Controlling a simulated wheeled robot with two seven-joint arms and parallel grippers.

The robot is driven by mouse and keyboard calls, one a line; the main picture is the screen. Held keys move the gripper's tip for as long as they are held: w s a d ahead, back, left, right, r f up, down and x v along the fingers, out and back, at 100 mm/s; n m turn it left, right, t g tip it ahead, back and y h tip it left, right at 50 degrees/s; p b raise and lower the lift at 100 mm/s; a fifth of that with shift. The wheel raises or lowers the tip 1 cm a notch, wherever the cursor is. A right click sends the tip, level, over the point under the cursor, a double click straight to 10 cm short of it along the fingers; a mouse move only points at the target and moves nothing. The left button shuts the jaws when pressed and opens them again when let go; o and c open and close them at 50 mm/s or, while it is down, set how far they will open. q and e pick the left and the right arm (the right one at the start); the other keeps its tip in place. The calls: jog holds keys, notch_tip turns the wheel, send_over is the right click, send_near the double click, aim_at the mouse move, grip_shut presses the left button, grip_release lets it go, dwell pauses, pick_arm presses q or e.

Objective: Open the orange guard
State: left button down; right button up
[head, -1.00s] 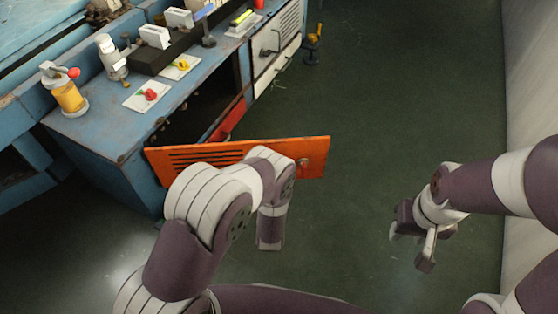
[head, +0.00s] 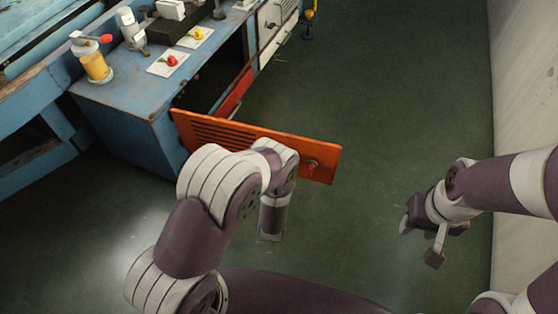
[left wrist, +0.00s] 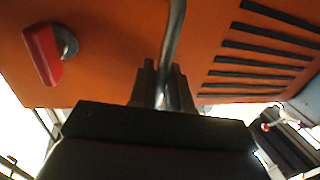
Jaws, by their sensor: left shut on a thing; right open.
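The orange guard (head: 222,133) is a slotted panel swung well out from the blue cabinet, leaving a dark opening behind it. A red latch knob (head: 312,166) sits near its free end. It also shows in the left wrist view (left wrist: 43,54). My left gripper (left wrist: 163,88) is shut on the guard's metal handle (left wrist: 174,45). In the head view, my left arm hides this grip. My right gripper (head: 420,241) is open and empty, off to the right above the floor, apart from the guard.
The blue bench top (head: 125,92) carries a yellow jar (head: 95,67) and cards with a red knob (head: 171,60) and a yellow knob (head: 198,34). A pale wall (head: 520,90) bounds the right side. The green floor (head: 390,100) between is clear.

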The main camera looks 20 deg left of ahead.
pick_arm(q)
jog(key=shift+d, duration=0.1)
jog(key=c, duration=1.3)
grip_release()
jog(key=shift+o, duration=0.2)
jog(key=s+d+p, duration=0.2)
jog(key=s+p, duration=0.2)
jog(key=s, duration=0.8)
jog(key=shift+s+d, duration=0.15)
jog(key=shift+s, duration=0.1)
